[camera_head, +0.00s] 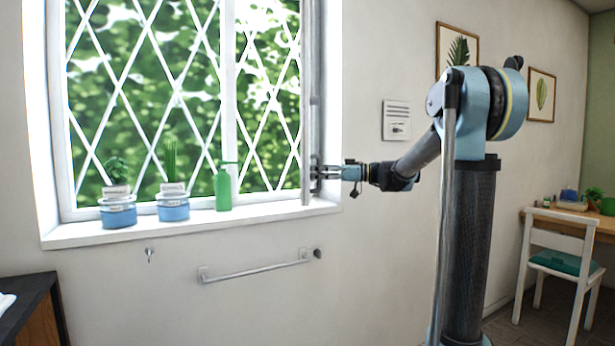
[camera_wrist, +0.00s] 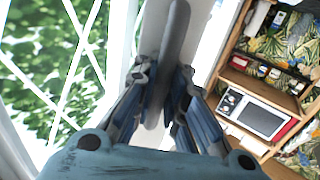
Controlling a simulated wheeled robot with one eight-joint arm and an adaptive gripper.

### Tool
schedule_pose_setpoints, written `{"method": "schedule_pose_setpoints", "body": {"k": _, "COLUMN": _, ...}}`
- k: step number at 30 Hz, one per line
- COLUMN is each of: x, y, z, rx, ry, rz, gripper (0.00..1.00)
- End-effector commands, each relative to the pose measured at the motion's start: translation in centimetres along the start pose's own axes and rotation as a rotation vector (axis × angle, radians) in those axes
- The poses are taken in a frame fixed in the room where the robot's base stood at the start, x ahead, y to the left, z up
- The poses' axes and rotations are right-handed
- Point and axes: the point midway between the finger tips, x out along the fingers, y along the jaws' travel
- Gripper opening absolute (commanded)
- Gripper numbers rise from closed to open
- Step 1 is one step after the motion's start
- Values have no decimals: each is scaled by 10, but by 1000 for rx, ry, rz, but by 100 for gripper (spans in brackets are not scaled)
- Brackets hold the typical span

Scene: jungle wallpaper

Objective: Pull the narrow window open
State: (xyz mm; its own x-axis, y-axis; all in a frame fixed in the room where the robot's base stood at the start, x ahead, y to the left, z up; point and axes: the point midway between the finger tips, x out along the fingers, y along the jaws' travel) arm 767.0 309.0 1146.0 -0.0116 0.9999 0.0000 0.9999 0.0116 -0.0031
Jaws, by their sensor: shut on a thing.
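The narrow window's white frame edge (camera_head: 307,120) runs upright at the right side of the window opening, seen nearly edge-on, its lower end just over the sill. A long grey bar handle (camera_wrist: 176,45) is upright along a white frame in the wrist view. My gripper (camera_head: 318,173) reaches in from the right at the lower part of that edge. In the wrist view, the fingers of my gripper (camera_wrist: 165,82) are closed around the bar on both sides. How far the narrow window stands open is hard to tell.
On the white sill (camera_head: 90,234) stand two potted plants (camera_head: 118,210) (camera_head: 172,205) and a green bottle (camera_head: 222,188), left of my gripper. A towel rail (camera_head: 255,270) is below. A white chair (camera_head: 555,260) stands far right. The wrist view shows shelves (camera_wrist: 265,110).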

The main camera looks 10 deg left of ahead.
Motion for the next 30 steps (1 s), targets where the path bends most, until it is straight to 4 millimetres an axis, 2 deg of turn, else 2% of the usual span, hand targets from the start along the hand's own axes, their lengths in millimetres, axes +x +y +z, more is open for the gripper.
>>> {"method": "schedule_pose_setpoints", "body": {"k": 6, "x": -9, "y": 2, "z": -1, "rx": 1, "ry": 1, "rz": 2, "gripper": 0}}
{"method": "schedule_pose_setpoints", "body": {"k": 17, "x": -9, "y": 2, "z": 0, "rx": 1, "ry": 1, "rz": 1, "gripper": 0}}
{"method": "schedule_pose_setpoints", "body": {"k": 18, "x": -9, "y": 2, "z": 0, "rx": 1, "ry": 1, "rz": 1, "gripper": 15}}
{"method": "schedule_pose_setpoints", "body": {"k": 20, "x": -9, "y": 2, "z": 0, "rx": 0, "ry": 1, "rz": 1, "gripper": 29}}
{"method": "schedule_pose_setpoints", "body": {"k": 21, "x": -9, "y": 2, "z": 0, "rx": 0, "ry": 1, "rz": 1, "gripper": 33}}
{"method": "schedule_pose_setpoints", "body": {"k": 30, "x": -9, "y": 2, "z": 0, "rx": 0, "ry": 0, "rz": 0, "gripper": 33}}
